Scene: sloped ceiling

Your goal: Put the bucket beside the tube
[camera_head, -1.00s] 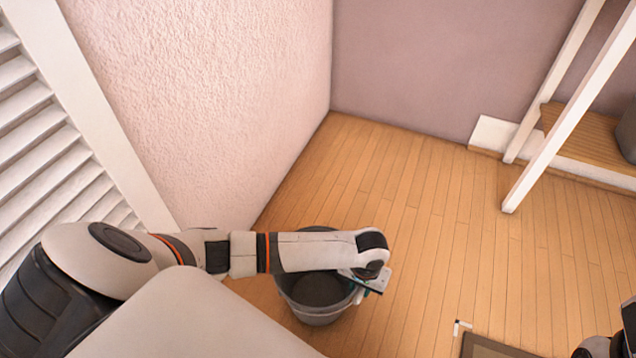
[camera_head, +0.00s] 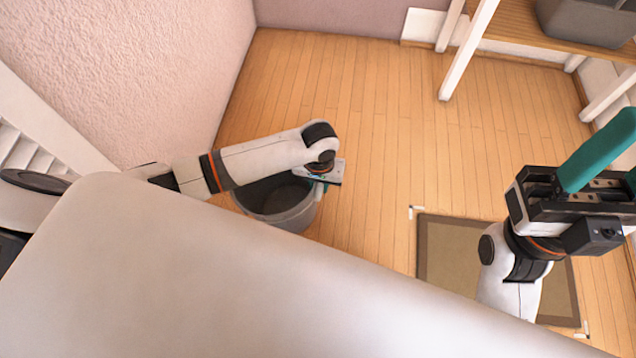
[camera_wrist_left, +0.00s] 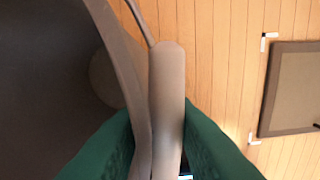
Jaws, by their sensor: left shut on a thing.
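The grey bucket (camera_head: 285,217) is upright, left of the middle in the head view, partly hidden by my left forearm. Its dark inside and rim fill the left of the left wrist view (camera_wrist_left: 45,75). My left gripper (camera_head: 324,182) is shut on the bucket's rim at its right side; its green fingers show on either side of the rim in the left wrist view. I cannot tell whether the bucket touches the floor. My right gripper (camera_head: 617,165), at the right edge, looks open and empty, its second finger cut off by the frame. I cannot make out a tube.
A brown-edged mat (camera_head: 430,262) with white corner marks lies on the wooden floor, right of the bucket. A wooden shelf (camera_head: 515,22) with white posts holds a grey box (camera_head: 590,20) at the back right. A pink wall (camera_head: 150,70) stands left. Floor between bucket and shelf is clear.

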